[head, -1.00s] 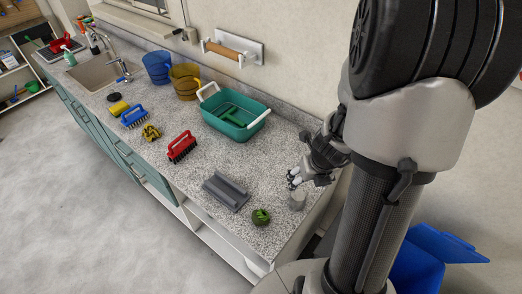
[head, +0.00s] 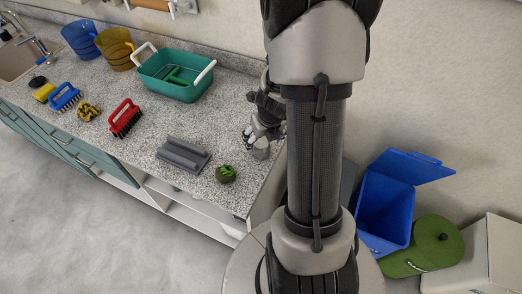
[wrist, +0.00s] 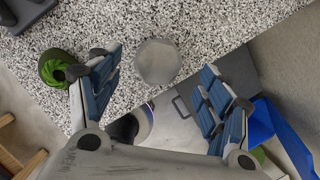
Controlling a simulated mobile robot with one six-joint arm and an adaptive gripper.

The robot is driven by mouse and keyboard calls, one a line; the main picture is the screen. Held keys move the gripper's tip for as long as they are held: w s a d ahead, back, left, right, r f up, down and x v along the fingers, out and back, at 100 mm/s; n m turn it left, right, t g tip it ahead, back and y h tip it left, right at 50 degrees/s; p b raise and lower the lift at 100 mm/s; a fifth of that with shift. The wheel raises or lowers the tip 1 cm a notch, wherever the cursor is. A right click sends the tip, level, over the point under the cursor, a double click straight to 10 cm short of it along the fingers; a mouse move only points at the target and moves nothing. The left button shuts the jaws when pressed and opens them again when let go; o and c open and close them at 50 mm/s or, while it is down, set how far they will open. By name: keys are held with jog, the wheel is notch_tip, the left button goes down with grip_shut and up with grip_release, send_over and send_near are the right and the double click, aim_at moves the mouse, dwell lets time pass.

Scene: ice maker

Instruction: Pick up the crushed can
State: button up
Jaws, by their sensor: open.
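The can is a small silver-grey cylinder (head: 261,152) near the right end of the speckled counter (head: 222,140). In the wrist view its round grey top (wrist: 157,61) sits ahead of the gap between my fingers, close to the counter's edge. How far it is crushed cannot be told. My gripper (head: 253,137) is at the can in the head view, partly hidden by my arm. The wrist view shows my gripper (wrist: 157,68) open, with blue-grey finger pads on either side of the can and a visible gap on each side.
A green round object (head: 225,174) and a grey tool (head: 183,155) lie left of the can. Brushes, a teal basin (head: 165,85) and buckets stand farther left. A blue bin (head: 382,215) and a green cap (head: 430,246) are on the right.

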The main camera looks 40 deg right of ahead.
aim_at(261, 143)
jog(key=b+x, duration=0.3)
jog(key=x, duration=0.2)
jog(key=shift+f+b, duration=0.1)
jog(key=shift+b, duration=0.3)
jog(key=shift+a, duration=0.1)
jog(key=c, duration=0.9)
